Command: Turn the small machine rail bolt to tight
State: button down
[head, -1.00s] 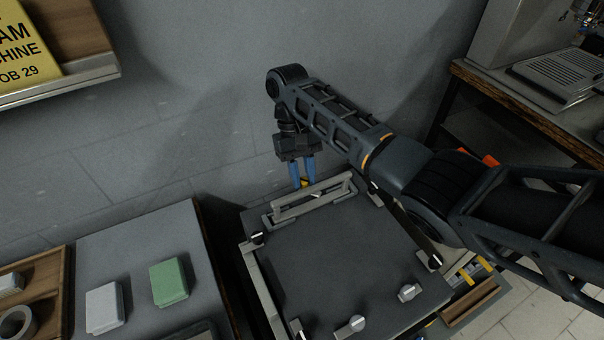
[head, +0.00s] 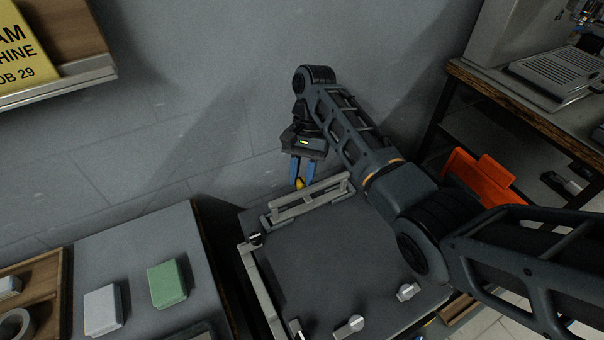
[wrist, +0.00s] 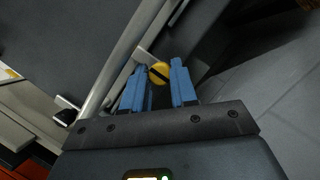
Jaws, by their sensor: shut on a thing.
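The small machine (head: 330,265) has a flat dark top with a grey metal rail (head: 309,197) along its back edge. A yellow round bolt head (head: 299,183) shows at the back, just behind the rail. In the wrist view the bolt head (wrist: 159,73) has a dark slot running diagonally across it. My gripper (head: 300,178) reaches down behind the rail with its two blue fingers on either side of the bolt head. In the wrist view my gripper (wrist: 161,78) is shut on it. How deep the bolt sits is hidden.
Grey knobs (head: 350,327) stand near the machine's front edge. To the left, a grey surface (head: 135,245) holds a green block (head: 167,284) and a white block (head: 103,309). An orange object (head: 478,178) is by the shelf stand on the right. The wall is close behind my gripper.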

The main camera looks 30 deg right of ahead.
dwell(0.5)
jog(key=c, duration=1.2)
grip_release()
jog(key=shift+v, duration=3.9)
jog(key=shift+s, duration=0.1)
